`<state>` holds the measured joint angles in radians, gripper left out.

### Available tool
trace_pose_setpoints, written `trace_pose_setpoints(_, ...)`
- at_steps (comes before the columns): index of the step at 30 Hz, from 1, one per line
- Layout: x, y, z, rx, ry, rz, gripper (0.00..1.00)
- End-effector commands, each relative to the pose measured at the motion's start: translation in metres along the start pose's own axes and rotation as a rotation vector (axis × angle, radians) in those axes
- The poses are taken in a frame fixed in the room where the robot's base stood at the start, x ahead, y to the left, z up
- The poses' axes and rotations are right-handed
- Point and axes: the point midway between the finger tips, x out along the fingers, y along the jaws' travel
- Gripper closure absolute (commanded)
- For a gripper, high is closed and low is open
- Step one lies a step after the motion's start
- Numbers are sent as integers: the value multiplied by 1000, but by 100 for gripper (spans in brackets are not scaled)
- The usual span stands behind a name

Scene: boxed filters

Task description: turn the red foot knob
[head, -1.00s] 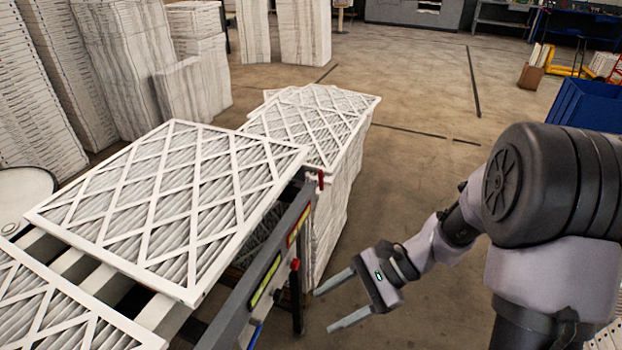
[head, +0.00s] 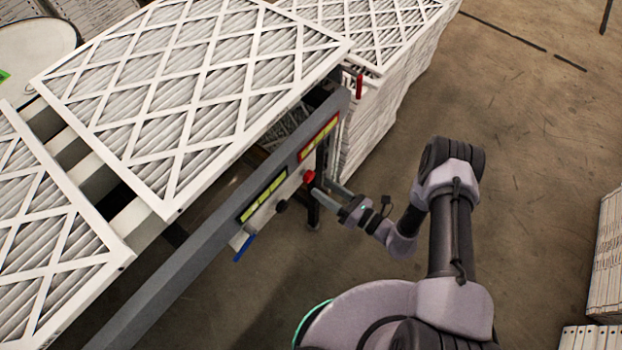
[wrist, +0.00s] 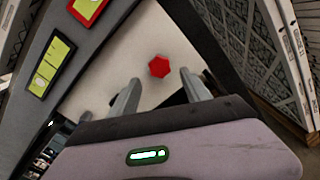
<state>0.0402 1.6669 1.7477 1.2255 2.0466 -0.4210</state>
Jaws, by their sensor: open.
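The red knob (head: 309,176) sits on a light panel below the conveyor's grey side rail. In the wrist view the red knob (wrist: 159,67) looks like a small hexagon on the pale panel. My gripper (head: 330,189) is open beside the knob in the head view. In the wrist view my gripper (wrist: 158,92) has its two fingers apart, with the knob a little beyond the fingertips and between their lines. Touch between fingers and knob does not show.
A black knob (head: 282,205) and a blue handle (head: 243,248) are on the same side of the conveyor rail (head: 215,246). Yellow labels lie along the rail. A large filter (head: 190,90) rests on top. A filter stack (head: 372,125) stands behind. Open floor lies to the right.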

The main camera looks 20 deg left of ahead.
Motion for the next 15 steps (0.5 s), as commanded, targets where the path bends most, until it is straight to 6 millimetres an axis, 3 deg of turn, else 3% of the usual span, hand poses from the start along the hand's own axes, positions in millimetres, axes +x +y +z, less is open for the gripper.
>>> trace_pose_setpoints(3, 30, 0, -3, -1, 2, 5, 44)
trace_pose_setpoints(6, 46, 0, -2, -1, 2, 4, 44)
trace_pose_setpoints(15, 62, 0, 0, 1, 0, 1, 44)
